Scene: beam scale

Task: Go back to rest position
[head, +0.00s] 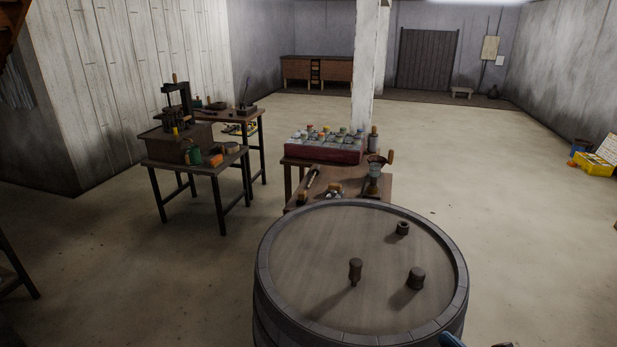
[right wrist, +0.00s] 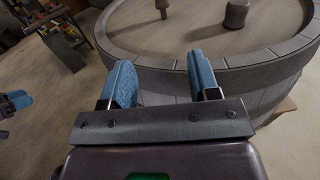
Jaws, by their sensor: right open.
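My right gripper (right wrist: 161,76) is open, with two blue fingers apart and nothing between them. It is beside the barrel's near rim, and blue fingertips show at the bottom edge of the head view (head: 478,342). The barrel (head: 290,250) is upright, with three small dark weights standing apart on its top: a slim one (head: 355,270), a squat one (head: 417,278) and one farther back (head: 402,228). Blue fingers, apparently my left gripper's (right wrist: 14,103), show at the left edge of the right wrist view; their opening is unclear. My left gripper is out of the head view.
Just behind the barrel is a wooden table (head: 376,186) with a red crate (head: 322,152) of jars and tools. Another cluttered table (head: 215,168) stands to the left. A pillar (head: 366,65) rises behind. The floor to the right is largely clear.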

